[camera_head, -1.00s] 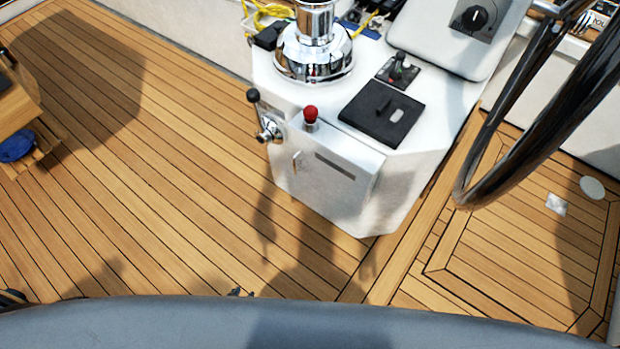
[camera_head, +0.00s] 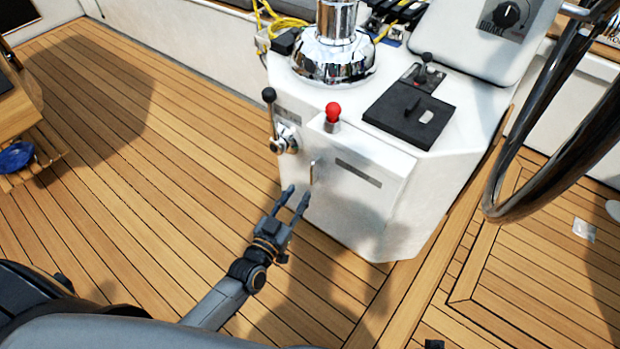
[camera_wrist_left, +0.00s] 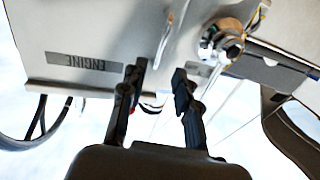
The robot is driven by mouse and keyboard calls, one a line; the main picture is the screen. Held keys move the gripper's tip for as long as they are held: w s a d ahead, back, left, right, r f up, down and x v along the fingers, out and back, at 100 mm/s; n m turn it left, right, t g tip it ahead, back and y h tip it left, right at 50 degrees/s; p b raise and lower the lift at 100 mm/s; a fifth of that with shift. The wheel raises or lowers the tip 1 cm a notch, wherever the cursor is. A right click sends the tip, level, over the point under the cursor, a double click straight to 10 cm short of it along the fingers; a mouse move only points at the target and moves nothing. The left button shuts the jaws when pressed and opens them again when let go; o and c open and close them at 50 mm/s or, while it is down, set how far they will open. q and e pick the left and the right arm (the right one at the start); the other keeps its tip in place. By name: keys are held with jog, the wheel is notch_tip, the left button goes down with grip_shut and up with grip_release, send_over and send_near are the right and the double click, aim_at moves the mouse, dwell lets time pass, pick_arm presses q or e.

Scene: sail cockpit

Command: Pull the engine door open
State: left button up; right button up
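The engine door (camera_head: 370,205) is a white panel on the side of the white console, and it looks closed. It has a dark label strip (camera_head: 358,173) and a small upright metal handle (camera_head: 313,172). In the left wrist view the door (camera_wrist_left: 95,25) appears upside down, with the ENGINE label (camera_wrist_left: 85,62) and the handle (camera_wrist_left: 165,40). My left gripper (camera_head: 297,191) is open and empty, just below and in front of the handle. In the left wrist view the handle lies ahead of the gap between its fingers (camera_wrist_left: 159,76), apart from them. My right gripper is out of view.
A black-knobbed lever (camera_head: 271,118) stands just left of the door, and a red knob (camera_head: 333,112) sits above it. A dark steering wheel (camera_head: 545,115) is on the right. The wooden deck (camera_head: 150,190) in front and to the left is mostly clear.

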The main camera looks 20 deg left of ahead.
aim_at(311, 174)
pick_arm(q)
jog(key=w, duration=0.4)
jog(key=w+d+b, duration=0.1)
jog(key=w, duration=0.1)
jog(key=shift+w+f, duration=0.1)
jog(key=shift+w, duration=0.7)
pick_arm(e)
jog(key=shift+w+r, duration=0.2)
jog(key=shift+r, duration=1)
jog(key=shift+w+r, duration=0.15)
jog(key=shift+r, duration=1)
pick_arm(q)
grip_shut()
